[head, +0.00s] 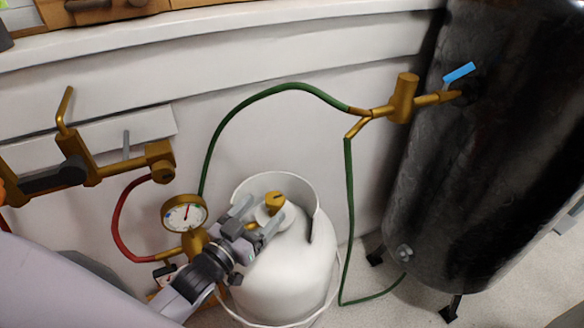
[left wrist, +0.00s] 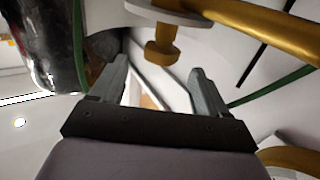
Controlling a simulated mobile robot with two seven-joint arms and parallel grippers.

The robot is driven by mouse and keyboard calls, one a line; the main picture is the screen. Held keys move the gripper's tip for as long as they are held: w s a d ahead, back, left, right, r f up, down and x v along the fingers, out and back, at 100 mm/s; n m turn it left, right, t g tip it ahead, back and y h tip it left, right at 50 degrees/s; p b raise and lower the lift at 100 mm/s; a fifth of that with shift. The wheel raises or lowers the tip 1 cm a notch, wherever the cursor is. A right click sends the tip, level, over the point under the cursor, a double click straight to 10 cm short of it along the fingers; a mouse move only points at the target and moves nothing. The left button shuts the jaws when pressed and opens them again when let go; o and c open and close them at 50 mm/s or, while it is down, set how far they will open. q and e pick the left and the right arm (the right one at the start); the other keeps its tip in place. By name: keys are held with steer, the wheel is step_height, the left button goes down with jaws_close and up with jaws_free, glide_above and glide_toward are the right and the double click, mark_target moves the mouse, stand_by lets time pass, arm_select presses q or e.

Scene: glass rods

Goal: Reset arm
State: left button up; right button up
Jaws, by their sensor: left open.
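My left gripper (head: 258,214) is open at the top of the white gas cylinder (head: 285,270). Its two grey fingers sit just in front of the cylinder's brass valve knob (head: 275,201). In the left wrist view my left gripper (left wrist: 160,80) has its fingers spread with nothing between them. The brass knob (left wrist: 162,48) shows beyond the fingertips, apart from them. My right gripper is in neither view.
A pressure gauge (head: 184,213) with a red hose (head: 119,225) and a green hose (head: 285,88) stands close to my left wrist. A brass valve (head: 402,98) with a blue handle (head: 459,72) joins a tall black tank (head: 480,160). Brass wall pipework (head: 75,158) is at left.

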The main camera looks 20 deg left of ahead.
arm_select(q)
steer(key=s+d+f+g+p, duration=0.1)
steer(key=s+d+g+p, duration=0.1)
steer(key=s+p, duration=0.3)
steer(key=s+d+f+g+p, duration=0.2)
steer(key=s+g+p, duration=0.3)
steer(key=s, duration=0.5)
steer(key=shift+d+f+m+y, duration=0.15)
steer(key=shift+d+m+y, duration=0.15)
steer(key=shift+d, duration=0.2)
steer(key=shift+s, duration=0.1)
